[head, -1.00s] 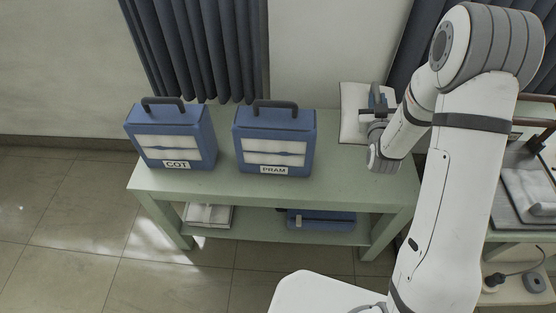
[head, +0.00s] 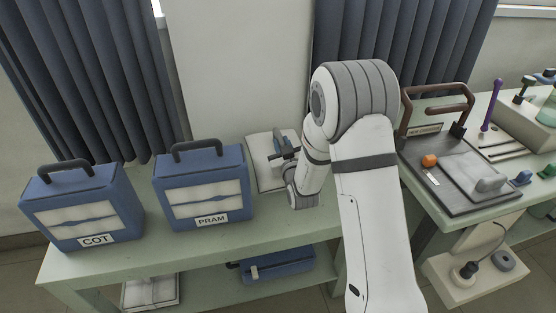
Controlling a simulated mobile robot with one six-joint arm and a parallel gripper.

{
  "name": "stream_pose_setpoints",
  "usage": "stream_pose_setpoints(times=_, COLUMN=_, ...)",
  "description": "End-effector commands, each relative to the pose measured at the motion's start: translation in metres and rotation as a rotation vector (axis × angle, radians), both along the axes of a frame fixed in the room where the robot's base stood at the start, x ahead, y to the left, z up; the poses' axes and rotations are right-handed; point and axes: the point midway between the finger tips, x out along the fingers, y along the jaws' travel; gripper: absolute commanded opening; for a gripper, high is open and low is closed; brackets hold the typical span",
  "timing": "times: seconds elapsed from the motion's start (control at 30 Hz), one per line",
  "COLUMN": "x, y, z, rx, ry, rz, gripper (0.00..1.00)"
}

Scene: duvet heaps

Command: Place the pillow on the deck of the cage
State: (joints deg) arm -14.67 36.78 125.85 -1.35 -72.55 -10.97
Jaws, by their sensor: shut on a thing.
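A white, flat, pillow-like pad (head: 263,168) shows at the back of the green bench, right of the PRAM case. My gripper (head: 284,150) is at its right side and looks shut on it; the fingertips are partly hidden by my wrist. I cannot tell if the pad touches the bench. At the right, a dark flat deck (head: 455,203) with a brown rail frame (head: 436,90) at its back may be the cage.
Blue cases labelled COT (head: 95,240) and PRAM (head: 210,221) stand on the green bench (head: 150,252). Another blue case (head: 275,267) is on the lower shelf. A purple-handled tool (head: 490,108) and small items stand beyond the deck. Dark curtains (head: 405,45) hang behind.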

Motion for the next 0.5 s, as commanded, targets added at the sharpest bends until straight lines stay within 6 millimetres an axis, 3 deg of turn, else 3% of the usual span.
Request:
stream_pose_setpoints(times=0.37, x=0.000, y=0.000, z=-0.042, rx=0.000, ry=0.000, rz=0.001, gripper=0.00)
stream_pose_setpoints(times=0.5, x=0.000, y=0.001, z=-0.044, rx=0.001, ry=-0.004, rz=0.001, gripper=0.00)
